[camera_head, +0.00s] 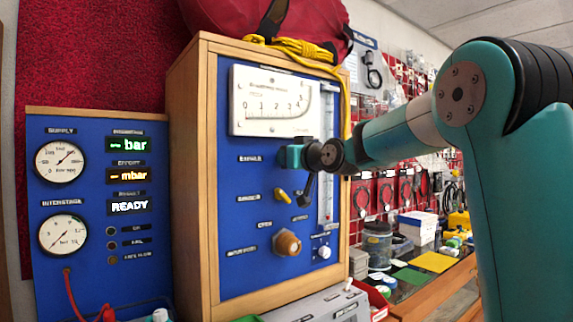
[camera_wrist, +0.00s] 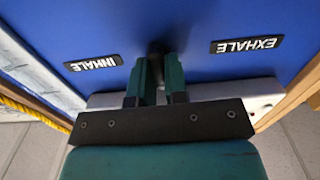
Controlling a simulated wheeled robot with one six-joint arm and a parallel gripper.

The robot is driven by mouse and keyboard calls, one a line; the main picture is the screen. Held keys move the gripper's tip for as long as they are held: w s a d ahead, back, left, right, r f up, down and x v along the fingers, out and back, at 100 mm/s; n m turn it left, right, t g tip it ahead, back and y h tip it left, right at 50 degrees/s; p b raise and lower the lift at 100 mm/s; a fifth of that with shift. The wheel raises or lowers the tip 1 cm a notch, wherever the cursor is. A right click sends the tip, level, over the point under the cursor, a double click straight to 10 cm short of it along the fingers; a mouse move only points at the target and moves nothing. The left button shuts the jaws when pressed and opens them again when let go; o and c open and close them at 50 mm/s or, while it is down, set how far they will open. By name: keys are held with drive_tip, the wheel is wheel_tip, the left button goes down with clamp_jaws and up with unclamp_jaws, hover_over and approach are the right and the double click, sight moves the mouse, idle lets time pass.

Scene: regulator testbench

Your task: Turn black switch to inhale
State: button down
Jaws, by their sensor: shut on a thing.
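My gripper (camera_wrist: 159,66) is shut on the black switch (camera_wrist: 156,46) in the wrist view. Only the dark tip of the switch shows between the two teal fingers; the rest is hidden. The INHALE label (camera_wrist: 92,63) is on the blue panel to the left of the switch, and the EXHALE label (camera_wrist: 246,45) is to the right. Both labels appear upside down in this view. The switch sits between them, and I cannot tell its exact angle. In the head view my gripper (camera_head: 305,178) is at the panel's right side, and it hides the switch.
The blue panel (camera_head: 236,262) in a wooden frame also carries a white gauge (camera_head: 275,102), a yellow lever (camera_head: 282,194) and a brown knob (camera_head: 287,243) close below my gripper. A flow tube (camera_head: 326,195) stands beside it. A red bag (camera_head: 235,15) lies on top.

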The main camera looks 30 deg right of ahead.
drive_tip(key=shift+d+m+b, duration=0.2)
drive_tip(key=shift+m+b, duration=0.5)
drive_tip(key=shift+m, duration=3.8)
drive_tip(key=c, duration=1.1)
unclamp_jaws()
drive_tip(key=shift+c, duration=0.2)
drive_tip(key=shift+s, duration=0.1)
